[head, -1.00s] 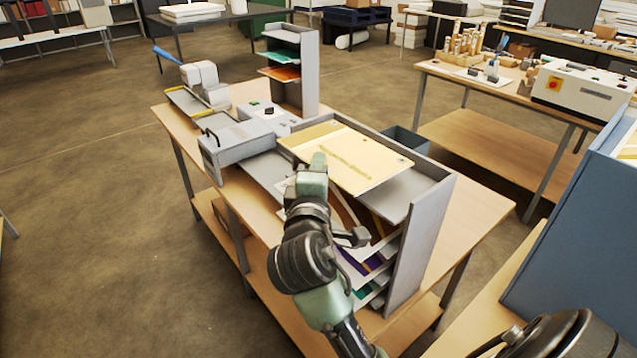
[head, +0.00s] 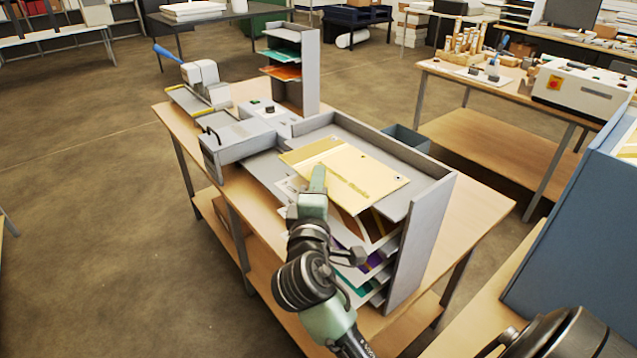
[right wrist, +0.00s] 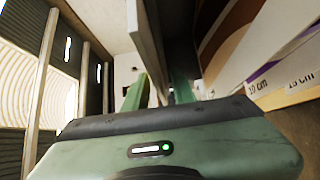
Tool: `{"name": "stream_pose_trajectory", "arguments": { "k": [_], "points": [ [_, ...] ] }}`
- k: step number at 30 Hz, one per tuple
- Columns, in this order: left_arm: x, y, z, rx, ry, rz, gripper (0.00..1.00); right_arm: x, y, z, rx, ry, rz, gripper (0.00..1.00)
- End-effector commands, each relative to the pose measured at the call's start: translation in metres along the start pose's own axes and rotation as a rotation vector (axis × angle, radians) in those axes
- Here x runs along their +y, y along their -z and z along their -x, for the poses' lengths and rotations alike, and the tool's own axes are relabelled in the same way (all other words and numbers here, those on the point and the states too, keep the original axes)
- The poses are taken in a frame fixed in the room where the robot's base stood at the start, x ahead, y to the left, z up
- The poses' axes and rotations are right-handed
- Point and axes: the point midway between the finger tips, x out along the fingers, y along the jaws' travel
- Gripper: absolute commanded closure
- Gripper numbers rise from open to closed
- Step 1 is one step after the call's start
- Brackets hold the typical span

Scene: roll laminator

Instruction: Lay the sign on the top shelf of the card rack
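The sign (head: 365,178) is a flat cream-yellow panel with darker yellow lettering and small holes near its corners. It is roughly level at the top shelf (head: 368,147) of the grey card rack (head: 420,245), with its near edge and corner sticking out past the shelf front. I cannot tell whether it touches the shelf. My right gripper (head: 318,180) is at the sign's near left edge and appears shut on it. In the right wrist view its green fingers (right wrist: 158,95) flank a thin panel seen edge-on. My left gripper is not in view.
Lower rack shelves hold coloured sheets (head: 360,283). A grey laminator (head: 240,140) stands left of the rack, with a taller grey rack (head: 308,70) behind. A dark bin (head: 405,138) is behind the card rack. A blue panel (head: 575,240) stands at the right.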

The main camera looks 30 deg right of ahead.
Motion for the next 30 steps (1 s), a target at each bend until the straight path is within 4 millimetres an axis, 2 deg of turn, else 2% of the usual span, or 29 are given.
{"name": "stream_pose_trajectory", "arguments": {
  "k": [8, 11, 21, 25, 30],
  "points": [
    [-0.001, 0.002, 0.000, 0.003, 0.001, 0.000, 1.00, 0.002, 0.001, 0.003, 0.001, 0.000, -0.001, 0.74],
    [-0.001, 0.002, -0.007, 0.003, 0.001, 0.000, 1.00, 0.000, 0.001, 0.017, 0.003, 0.000, -0.003, 0.74],
    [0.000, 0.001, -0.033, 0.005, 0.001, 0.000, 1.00, -0.001, 0.000, 0.088, 0.002, 0.003, -0.006, 0.74],
    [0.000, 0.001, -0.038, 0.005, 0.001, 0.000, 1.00, 0.000, 0.001, 0.107, 0.001, 0.001, -0.002, 0.74],
    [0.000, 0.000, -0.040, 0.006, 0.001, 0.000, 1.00, 0.003, 0.000, 0.119, 0.000, 0.000, -0.003, 0.74]
  ]
}}
